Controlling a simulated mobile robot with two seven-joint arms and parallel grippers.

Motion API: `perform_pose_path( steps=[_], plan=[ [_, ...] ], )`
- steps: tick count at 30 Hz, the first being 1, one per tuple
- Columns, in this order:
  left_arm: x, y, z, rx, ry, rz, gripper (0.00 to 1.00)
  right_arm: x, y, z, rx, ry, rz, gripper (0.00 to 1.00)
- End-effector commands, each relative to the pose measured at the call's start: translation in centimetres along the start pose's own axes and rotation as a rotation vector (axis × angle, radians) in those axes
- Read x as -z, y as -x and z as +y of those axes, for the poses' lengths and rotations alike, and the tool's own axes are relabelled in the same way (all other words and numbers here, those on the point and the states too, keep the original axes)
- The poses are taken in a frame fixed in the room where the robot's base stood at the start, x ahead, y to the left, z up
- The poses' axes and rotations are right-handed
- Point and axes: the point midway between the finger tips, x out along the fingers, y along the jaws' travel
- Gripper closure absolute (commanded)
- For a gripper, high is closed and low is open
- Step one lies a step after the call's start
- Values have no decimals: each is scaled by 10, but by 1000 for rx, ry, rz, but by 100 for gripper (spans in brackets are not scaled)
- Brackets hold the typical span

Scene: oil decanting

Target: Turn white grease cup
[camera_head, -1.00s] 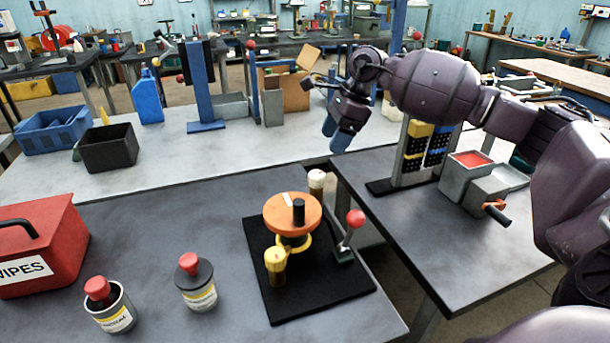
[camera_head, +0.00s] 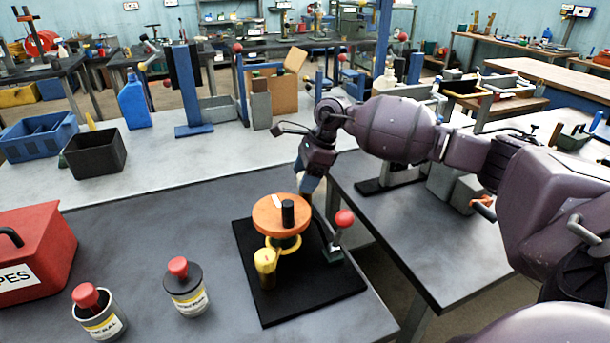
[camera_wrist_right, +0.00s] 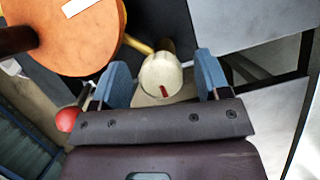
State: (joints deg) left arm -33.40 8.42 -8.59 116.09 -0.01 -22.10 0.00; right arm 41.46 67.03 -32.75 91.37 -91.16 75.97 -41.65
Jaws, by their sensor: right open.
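The white grease cup (camera_wrist_right: 158,72) has a small red mark on it. In the right wrist view it lies between the two blue fingers of my right gripper (camera_wrist_right: 163,68), with a gap on each side. In the head view my right gripper (camera_head: 308,187) points down just behind the orange wheel (camera_head: 281,214) and hides the cup. The wheel also shows in the right wrist view (camera_wrist_right: 80,40), left of the cup. A yellow cup (camera_head: 265,267) stands at the front of the black base plate (camera_head: 300,298). My left gripper is out of view.
A red-knobbed lever (camera_head: 344,218) stands right of the wheel; its knob shows in the wrist view (camera_wrist_right: 68,119). Two red-capped containers (camera_head: 186,288) (camera_head: 100,314) and a red box (camera_head: 35,255) stand at left. A gap separates this table from the right table (camera_head: 430,240).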

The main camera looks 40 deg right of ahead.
Motion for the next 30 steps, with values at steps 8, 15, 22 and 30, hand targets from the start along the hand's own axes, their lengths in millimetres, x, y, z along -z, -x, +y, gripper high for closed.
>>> perform_pose_path(
  steps=[8, 15, 22, 30],
  plan=[
    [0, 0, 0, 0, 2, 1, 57, 0, 0, 0, 0, 0, 0, 41],
    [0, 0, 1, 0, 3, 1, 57, 0, 0, 0, 0, 0, 0, 78],
    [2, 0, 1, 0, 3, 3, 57, 0, 1, 0, 7, -15, 0, 80],
    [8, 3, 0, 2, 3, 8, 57, 0, 2, 0, 54, -127, 1, 80]
  ],
)
